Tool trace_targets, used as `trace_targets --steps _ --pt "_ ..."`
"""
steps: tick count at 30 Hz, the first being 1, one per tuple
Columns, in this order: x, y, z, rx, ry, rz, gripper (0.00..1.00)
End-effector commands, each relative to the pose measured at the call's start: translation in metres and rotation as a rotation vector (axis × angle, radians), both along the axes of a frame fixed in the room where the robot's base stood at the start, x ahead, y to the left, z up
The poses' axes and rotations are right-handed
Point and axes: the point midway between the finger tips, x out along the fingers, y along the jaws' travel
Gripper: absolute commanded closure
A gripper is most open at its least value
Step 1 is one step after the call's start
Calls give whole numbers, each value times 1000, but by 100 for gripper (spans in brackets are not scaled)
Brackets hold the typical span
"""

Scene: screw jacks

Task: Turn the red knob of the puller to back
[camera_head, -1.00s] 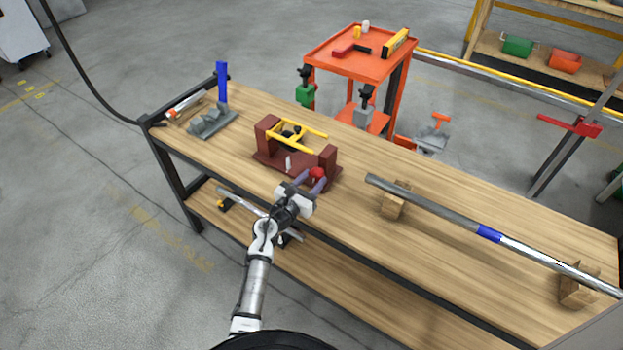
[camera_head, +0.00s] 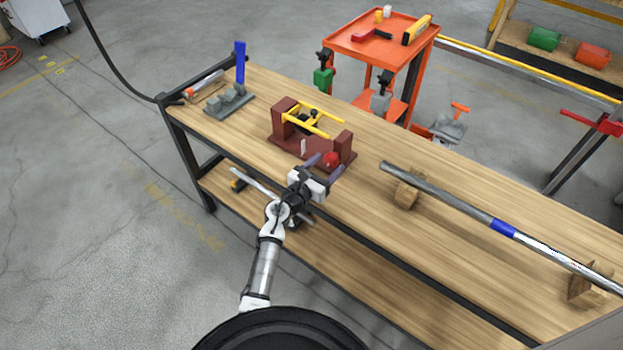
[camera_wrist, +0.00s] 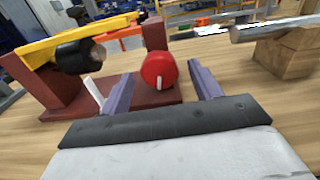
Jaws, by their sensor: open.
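The puller is a dark red frame (camera_head: 283,128) on the bench with a yellow two-bar part (camera_head: 314,119) across its top. Its round red knob (camera_head: 331,159) is on the near right side, low by the right post. The wrist view shows the knob (camera_wrist: 159,71) face on, with a white mark at its lower middle pointing down. My gripper (camera_head: 326,164) is open in front of the knob. In the wrist view, its purple fingers (camera_wrist: 161,88) stand to the left and right of the knob, apart from it. A small white upright piece (camera_wrist: 93,91) stands left of the knob.
A steel bar with a blue band (camera_head: 503,229) rests on wooden blocks (camera_head: 408,192) to the right. A grey fixture (camera_head: 229,104) and a blue upright (camera_head: 240,62) are at the bench's left end. An orange cart (camera_head: 381,40) stands behind. Bare bench top lies right of the puller.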

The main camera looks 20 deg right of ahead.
Motion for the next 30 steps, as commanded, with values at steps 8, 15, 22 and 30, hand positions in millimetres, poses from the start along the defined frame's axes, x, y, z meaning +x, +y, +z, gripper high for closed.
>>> trace_targets --steps 8,15,22,30 --pt "-11 18 0 -1 -1 5 37" --pt "-23 33 0 -1 -1 6 37" --pt "-34 47 -1 1 -2 5 37" --pt "-51 69 -2 1 -1 5 37"
